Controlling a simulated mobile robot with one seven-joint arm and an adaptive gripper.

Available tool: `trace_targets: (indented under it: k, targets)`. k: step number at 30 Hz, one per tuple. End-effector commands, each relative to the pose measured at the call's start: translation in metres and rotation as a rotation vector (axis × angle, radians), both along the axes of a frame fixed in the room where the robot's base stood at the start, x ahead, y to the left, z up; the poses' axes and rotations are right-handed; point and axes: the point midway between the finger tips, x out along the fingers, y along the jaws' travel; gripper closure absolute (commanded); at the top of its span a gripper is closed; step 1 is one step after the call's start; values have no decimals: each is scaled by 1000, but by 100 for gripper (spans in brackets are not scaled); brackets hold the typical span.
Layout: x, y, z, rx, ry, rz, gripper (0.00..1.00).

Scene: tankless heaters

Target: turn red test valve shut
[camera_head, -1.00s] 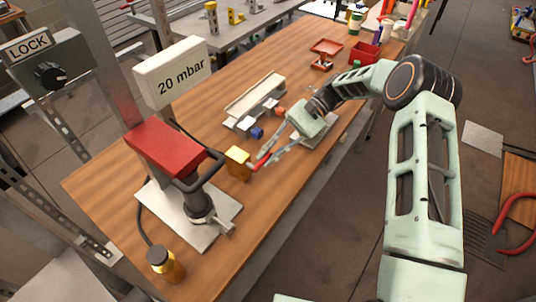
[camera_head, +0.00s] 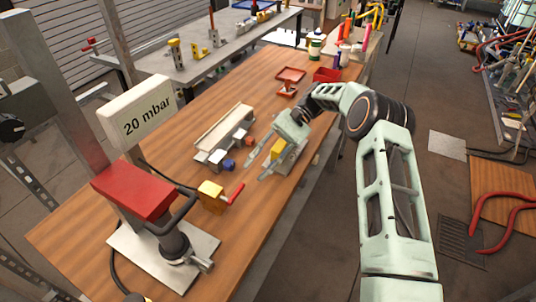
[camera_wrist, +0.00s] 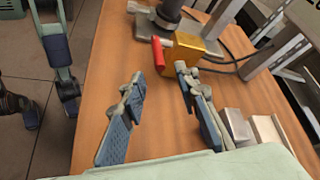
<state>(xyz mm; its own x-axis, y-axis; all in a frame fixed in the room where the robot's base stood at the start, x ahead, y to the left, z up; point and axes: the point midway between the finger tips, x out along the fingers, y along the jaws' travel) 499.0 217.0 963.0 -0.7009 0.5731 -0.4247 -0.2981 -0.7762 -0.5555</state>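The test valve is a yellow block (camera_head: 210,196) with a red handle (camera_head: 236,193) sticking out to its right, above the wooden bench. In the wrist view the yellow block (camera_wrist: 184,50) and red handle (camera_wrist: 158,53) show beyond my fingertips. My gripper (camera_head: 256,170) is open and empty, to the upper right of the handle and apart from it. In the wrist view my gripper (camera_wrist: 160,78) has its two fingers spread wide, with bare wood between them and the handle a little beyond.
A red box with a black hose (camera_head: 135,190) stands on a metal plate (camera_head: 205,245), below a "20 mbar" sign (camera_head: 140,116). Another yellow part (camera_head: 278,149) is beside my gripper.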

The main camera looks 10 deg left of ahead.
Motion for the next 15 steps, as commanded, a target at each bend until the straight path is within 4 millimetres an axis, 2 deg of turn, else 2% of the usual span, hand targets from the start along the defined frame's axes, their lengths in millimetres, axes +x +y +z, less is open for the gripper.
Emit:
trace_targets:
  k: [7,15]
  targets:
    - [22,-17,12,1,-2,-1,71]
    - [31,-26,19,0,0,0,71]
